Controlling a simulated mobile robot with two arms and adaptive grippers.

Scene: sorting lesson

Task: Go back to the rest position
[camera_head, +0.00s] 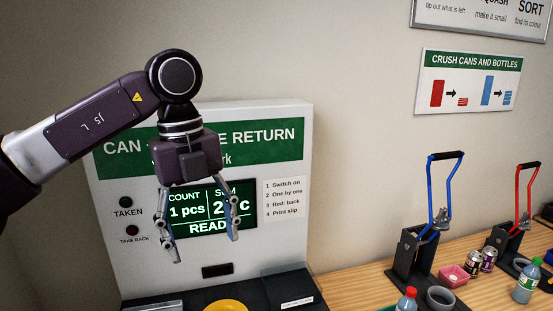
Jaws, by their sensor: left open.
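My left gripper (206,248) hangs fingers-down in front of the return machine (300,240), its two fingers spread apart with nothing between them. My left arm comes in from the left edge. The machine's screen (248,207) is partly covered by the gripper and reads a count of 1 pcs and READY, with the sum partly hidden. My right gripper is not in view.
A blue-handled crusher (430,210) and a red-handled crusher (522,200) stand on the wooden table (358,284) at right. A yellow round thing (228,306) lies below the gripper.

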